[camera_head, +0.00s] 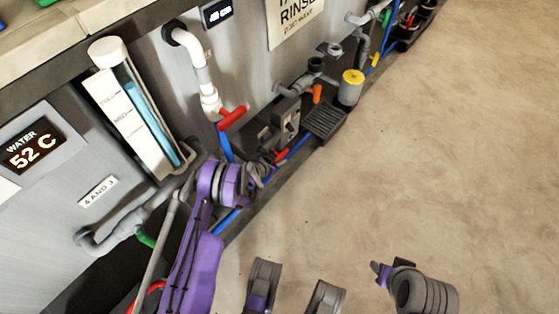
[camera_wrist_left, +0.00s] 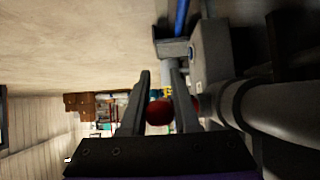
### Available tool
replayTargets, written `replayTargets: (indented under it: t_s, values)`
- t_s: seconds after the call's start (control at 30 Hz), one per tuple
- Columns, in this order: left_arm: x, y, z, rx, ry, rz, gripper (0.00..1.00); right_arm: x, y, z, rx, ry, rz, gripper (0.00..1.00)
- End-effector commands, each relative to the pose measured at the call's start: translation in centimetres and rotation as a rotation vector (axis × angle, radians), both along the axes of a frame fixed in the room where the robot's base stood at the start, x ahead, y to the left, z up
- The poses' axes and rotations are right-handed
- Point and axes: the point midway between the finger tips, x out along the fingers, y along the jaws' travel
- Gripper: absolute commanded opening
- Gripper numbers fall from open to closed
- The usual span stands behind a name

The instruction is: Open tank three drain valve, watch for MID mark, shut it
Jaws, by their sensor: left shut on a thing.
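My left gripper (camera_head: 262,172) reaches the low pipework on the tank wall, beside a small red handle (camera_head: 281,157). In the left wrist view its fingers (camera_wrist_left: 160,105) are closed on a round red knob (camera_wrist_left: 159,112). The level gauge (camera_head: 148,120) has FULL, MID and LOW marks. Its blue column (camera_head: 150,118) tops out near the FULL mark, above MID. The valve body at my left gripper is mostly hidden. Grey and purple parts of mine show at the bottom; whether the right gripper is open is unclear.
A red lever (camera_head: 232,117) sits on the white pipe (camera_head: 195,65) above. A display (camera_head: 35,145) reads WATER 52 C. A dark grated tray (camera_head: 325,121) and a yellow-capped canister (camera_head: 351,87) stand farther along the wall. The floor (camera_head: 430,150) to the right is clear.

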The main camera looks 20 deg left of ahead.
Motion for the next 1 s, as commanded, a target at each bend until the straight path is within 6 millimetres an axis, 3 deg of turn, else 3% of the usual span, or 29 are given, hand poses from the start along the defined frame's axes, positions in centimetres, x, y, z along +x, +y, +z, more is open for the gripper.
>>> replayTargets:
  t_s: [0.33, 0.37, 0.5, 0.83, 1.0]
  values:
    - [0.0, 0.0, 0.0, 0.0, -0.002, 0.001, 0.0, 0.0, 0.0, 0.0, 0.0, 0.0, 0.0, 0.5]
    - [0.0, 0.0, 0.0, 0.0, -0.002, 0.001, 0.35, 0.0, 0.0, 0.0, 0.0, 0.0, 0.0, 0.5]
    - [0.0, 0.0, 0.0, 0.0, -0.002, 0.001, 0.6, 0.0, 0.0, 0.0, 0.0, 0.0, 0.0, 0.5]
    - [-0.2, 0.1, 0.1, 0.0, -0.001, 0.001, 0.6, 0.0, 0.0, 0.1, 0.0, 0.0, 0.0, 0.5]
    - [-1.9, 0.8, 1.5, 0.001, 0.0, 0.002, 0.6, -0.1, 0.0, 0.5, 0.0, 0.001, 0.0, 0.5]
